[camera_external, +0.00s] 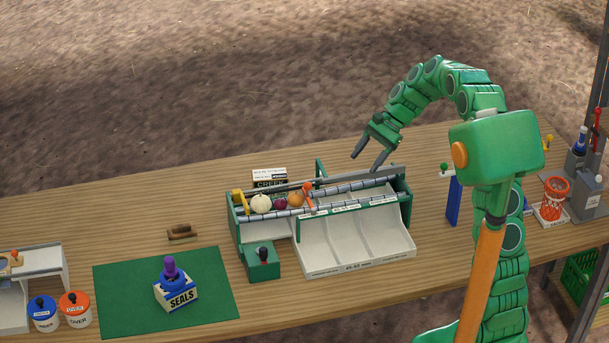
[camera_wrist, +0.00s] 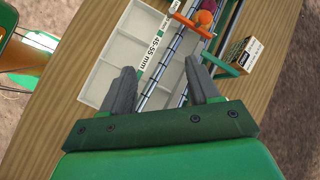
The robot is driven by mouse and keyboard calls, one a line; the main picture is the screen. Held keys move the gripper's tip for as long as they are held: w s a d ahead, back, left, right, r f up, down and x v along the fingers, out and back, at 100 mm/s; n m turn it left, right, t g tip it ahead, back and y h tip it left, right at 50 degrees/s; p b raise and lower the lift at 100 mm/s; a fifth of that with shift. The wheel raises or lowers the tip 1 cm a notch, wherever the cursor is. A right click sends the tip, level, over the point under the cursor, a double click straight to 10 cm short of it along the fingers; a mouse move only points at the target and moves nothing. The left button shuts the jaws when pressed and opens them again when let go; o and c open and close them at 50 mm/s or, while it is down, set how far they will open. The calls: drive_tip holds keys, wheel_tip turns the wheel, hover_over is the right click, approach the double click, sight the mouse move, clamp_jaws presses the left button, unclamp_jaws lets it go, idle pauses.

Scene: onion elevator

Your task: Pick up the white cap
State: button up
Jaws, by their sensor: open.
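I cannot make out a thing that is clearly a white cap. In the wrist view my open gripper (camera_wrist: 160,66) is over the rollers, and the orange round thing (camera_wrist: 205,18) shows near the top.
A white divided tray (camera_external: 345,264) slopes off the sorter's front. A SEALS block (camera_external: 178,299) stands on a green mat (camera_external: 217,304). Blue-lidded (camera_external: 43,311) and orange-lidded (camera_external: 75,307) tubs stand front left. A red mesh basket (camera_external: 553,203) stands right. The table's back left is clear.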

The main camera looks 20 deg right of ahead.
drive_tip(key=w+f+m+y, duration=0.1)
drive_tip(key=w+f+m, duration=0.1)
drive_tip(key=w+f, duration=0.4)
drive_tip(key=w+a+f+m+t+y, duration=0.1)
drive_tip(key=w+f+m+y, duration=0.1)
drive_tip(key=w+f, duration=0.4)
drive_tip(key=w+f+m+t+y, duration=0.1)
drive_tip(key=w+f+m+y, duration=0.1)
drive_tip(key=w+f+m, duration=0.2)
drive_tip(key=shift+w+a+f, duration=0.1)
drive_tip(key=shift+w+f, duration=0.4)
drive_tip(key=shift+w, duration=0.85)
drive_tip(key=shift+w+f, duration=0.45)
drive_tip(key=shift+w, duration=0.9)
drive_tip(key=shift+w+a+f, duration=0.1)
drive_tip(key=shift+w+f, duration=0.4)
drive_tip(key=shift+w, duration=0.85)
drive_tip(key=shift+s+x, duration=0.15)
drive_tip(key=shift+x, duration=1.75)
drive_tip(key=shift+s+x, duration=0.15)
drive_tip(key=shift+x, duration=1.8)
drive_tip(key=shift+f, duration=0.1)
drive_tip(key=c, duration=1)
